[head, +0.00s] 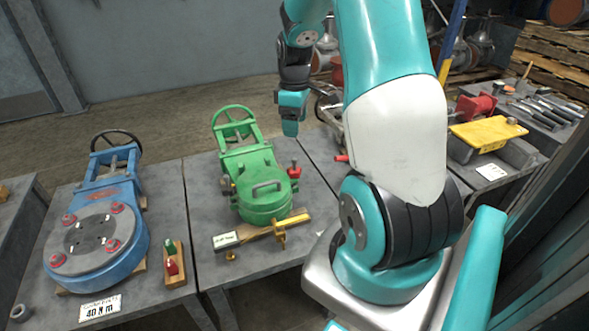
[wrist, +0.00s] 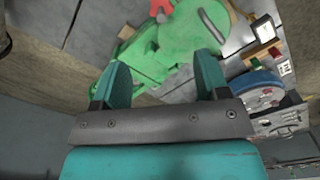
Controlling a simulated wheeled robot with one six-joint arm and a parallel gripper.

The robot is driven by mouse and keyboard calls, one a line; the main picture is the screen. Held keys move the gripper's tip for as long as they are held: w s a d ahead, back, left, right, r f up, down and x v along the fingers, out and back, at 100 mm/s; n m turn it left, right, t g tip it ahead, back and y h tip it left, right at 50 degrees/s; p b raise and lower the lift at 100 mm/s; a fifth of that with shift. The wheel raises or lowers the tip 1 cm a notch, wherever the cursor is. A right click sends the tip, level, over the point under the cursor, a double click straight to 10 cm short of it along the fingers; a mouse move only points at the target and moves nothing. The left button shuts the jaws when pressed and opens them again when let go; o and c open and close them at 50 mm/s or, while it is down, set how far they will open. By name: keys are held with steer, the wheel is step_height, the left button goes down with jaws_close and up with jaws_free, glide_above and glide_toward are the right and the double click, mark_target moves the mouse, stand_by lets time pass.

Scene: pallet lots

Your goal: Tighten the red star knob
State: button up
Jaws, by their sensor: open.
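The red star knob (head: 295,170) sits on the right side of the green valve (head: 262,190), which stands on the middle table. In the wrist view the knob (wrist: 161,9) shows as a red star at the top edge, partly cut off, beside the green valve body (wrist: 185,40). My gripper (head: 290,130) hangs above the table, behind and above the knob, apart from it. In the wrist view my gripper (wrist: 161,70) is open, with nothing between its two teal fingers and the knob beyond their tips.
A blue valve (head: 97,235) with red-capped bolts stands on the left table, beside a wooden block (head: 174,265) with red and green pieces. Right, a yellow plate (head: 487,133) rests near tools. Clear tabletop surrounds the green valve's left side.

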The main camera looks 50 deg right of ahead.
mark_target(295, 163)
step_height(295, 163, down, 15)
steer(key=shift+a+f+b, duration=0.1)
steer(key=shift+b, duration=0.2)
steer(key=c, duration=0.9)
